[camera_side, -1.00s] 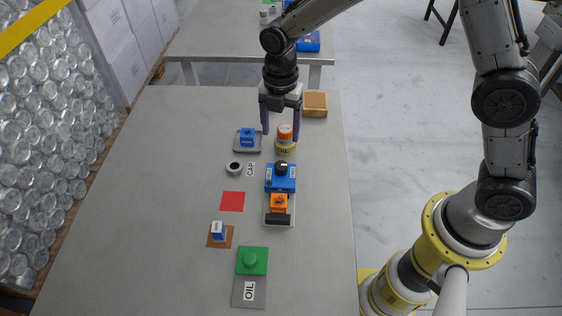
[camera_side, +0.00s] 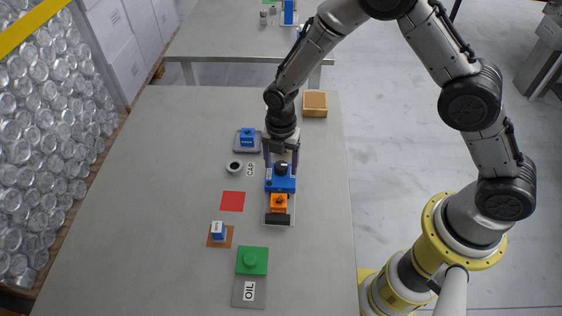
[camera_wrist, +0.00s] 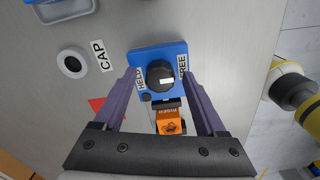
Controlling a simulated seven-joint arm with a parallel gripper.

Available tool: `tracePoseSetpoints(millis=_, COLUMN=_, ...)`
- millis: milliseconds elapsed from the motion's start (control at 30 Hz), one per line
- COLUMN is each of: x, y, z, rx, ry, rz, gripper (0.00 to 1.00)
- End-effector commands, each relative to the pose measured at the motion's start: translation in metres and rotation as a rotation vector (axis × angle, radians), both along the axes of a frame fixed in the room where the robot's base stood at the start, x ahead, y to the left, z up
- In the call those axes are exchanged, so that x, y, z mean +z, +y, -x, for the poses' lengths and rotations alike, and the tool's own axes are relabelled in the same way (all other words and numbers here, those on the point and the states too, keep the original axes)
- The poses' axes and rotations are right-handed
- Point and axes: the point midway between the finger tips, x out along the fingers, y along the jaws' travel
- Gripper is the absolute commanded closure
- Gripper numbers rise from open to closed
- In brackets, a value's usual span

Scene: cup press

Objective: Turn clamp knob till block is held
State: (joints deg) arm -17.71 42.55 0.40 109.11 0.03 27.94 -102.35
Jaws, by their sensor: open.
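The clamp is a blue body (camera_side: 281,185) with a round black knob (camera_side: 281,168) on top. In the wrist view the knob (camera_wrist: 160,75) carries a white mark, with a HELD label on its left and a FREE label on its right. An orange block (camera_side: 279,202) sits on the clamp's base, between the blue body and a black end stop (camera_side: 277,219). The block (camera_wrist: 168,122) is also in the wrist view; contact with the jaw is unclear. My gripper (camera_side: 281,162) is open above the clamp, its fingers either side of the knob without visible contact.
A white ring (camera_side: 234,168) by a CAP label and a blue block on a grey tray (camera_side: 237,149) lie left. A red square (camera_side: 232,201), a blue-white block (camera_side: 218,230) and a green piece (camera_side: 252,261) lie nearer. A wooden box (camera_side: 315,104) stands behind.

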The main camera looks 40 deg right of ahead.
Motion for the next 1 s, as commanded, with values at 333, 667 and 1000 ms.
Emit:
tracePoseSetpoints(millis=333, x=0.0004, y=0.0, z=-0.0001, rx=0.0, ry=0.0, rz=0.0, gripper=0.68)
tracePoseSetpoints(millis=667, x=0.0006, y=0.0, z=-0.0001, rx=-0.001, ry=0.0, rz=0.0, gripper=1.0)
tracePoseSetpoints(millis=1000, x=0.0007, y=0.0, z=-0.0004, rx=-0.094, ry=-0.001, rz=0.0, gripper=1.0)
